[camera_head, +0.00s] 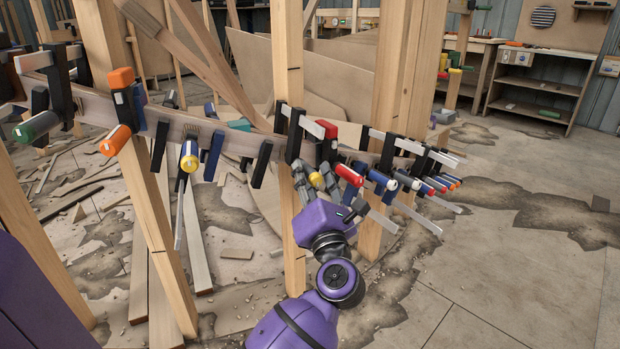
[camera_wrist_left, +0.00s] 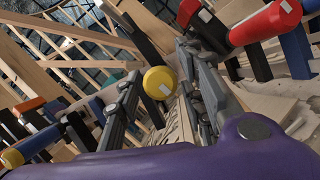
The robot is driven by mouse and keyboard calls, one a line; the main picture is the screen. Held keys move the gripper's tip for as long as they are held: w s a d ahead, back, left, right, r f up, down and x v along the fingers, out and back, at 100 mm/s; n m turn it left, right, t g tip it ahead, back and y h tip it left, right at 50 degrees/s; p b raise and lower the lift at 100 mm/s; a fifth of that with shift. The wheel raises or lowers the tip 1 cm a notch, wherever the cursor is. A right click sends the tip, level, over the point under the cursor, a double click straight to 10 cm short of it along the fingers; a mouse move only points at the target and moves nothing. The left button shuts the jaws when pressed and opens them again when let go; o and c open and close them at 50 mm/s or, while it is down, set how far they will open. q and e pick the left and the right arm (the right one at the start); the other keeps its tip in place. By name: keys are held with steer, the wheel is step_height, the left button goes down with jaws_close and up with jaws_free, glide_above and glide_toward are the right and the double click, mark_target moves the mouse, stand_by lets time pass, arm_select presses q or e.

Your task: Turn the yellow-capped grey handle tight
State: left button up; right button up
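The yellow-capped handle (camera_head: 315,177) is on a clamp on the curved wooden stringer, in the middle of the head view. My left gripper (camera_head: 318,188) is right at it and hides most of it. In the left wrist view the round yellow cap (camera_wrist_left: 160,82) faces me between the two grey fingers of the left gripper (camera_wrist_left: 158,88). The fingers stand apart, one on each side of the cap. I cannot tell whether they touch it. The handle's grey part is hidden behind the cap. My right gripper is in neither view.
A red handle (camera_head: 350,174) is close on the right, also in the wrist view (camera_wrist_left: 265,22). Several more clamps follow it. A wooden post (camera_head: 294,260) stands just left of my gripper. A blue handle with a yellow end (camera_head: 190,155) is farther left. Right floor is open.

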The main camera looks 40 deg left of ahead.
arm_select(q)
steer(key=shift+w+a+r, duration=0.15)
steer(key=shift+w+a, duration=0.05)
jaws_close()
